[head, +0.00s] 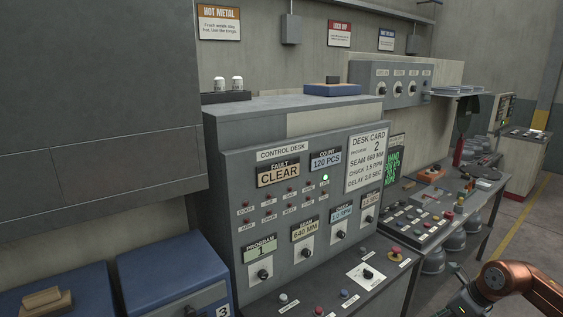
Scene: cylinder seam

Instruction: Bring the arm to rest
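My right arm (510,281), copper with dark joints, comes in at the lower right and bends down out of the frame, in front of the floor beside the desk. I cannot make out its fingertips; the gripper end is cut off by the bottom edge. My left arm and gripper are not in view. The grey control desk (236,185) stands in the middle. Its fault display (278,172) reads CLEAR and its count display (325,160) reads 120 PCS. The program display (260,247) reads 1, while the desk card (366,162) lists program 2.
The desk's lower shelf (345,287) carries buttons and a knob. A second console (415,215) with many buttons stands to the right. Blue bins (170,265) are at the lower left. Open floor (515,225) with a yellow line lies at the right.

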